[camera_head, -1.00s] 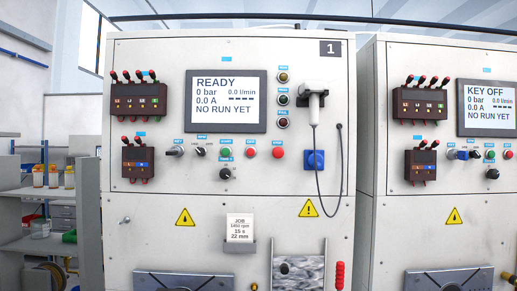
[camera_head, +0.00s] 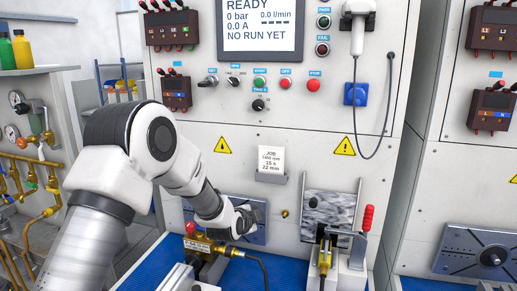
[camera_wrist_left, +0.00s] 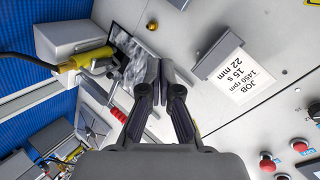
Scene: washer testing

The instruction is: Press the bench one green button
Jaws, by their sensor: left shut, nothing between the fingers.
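The green button (camera_head: 260,82) is on bench one's white panel (camera_head: 330,145), below the READY screen (camera_head: 260,24) and left of two red buttons (camera_head: 285,83). A black knob (camera_head: 258,105) sits just below it. My left arm reaches in from the left. My left gripper (camera_head: 246,216) is in front of the lower panel, well below the green button and apart from it. In the left wrist view the gripper's dark fingers (camera_wrist_left: 160,82) are shut and empty. Red buttons (camera_wrist_left: 268,163) show at that view's lower right; I cannot make out the green one there. My right gripper is not in view.
A job card (camera_head: 270,159) in a holder sticks out from the panel above my left gripper. A clamp with a red handle (camera_head: 367,218) and a brass fitting (camera_head: 200,243) stand on the blue bench surface (camera_head: 285,268). Brass pipes (camera_head: 25,160) are at the left.

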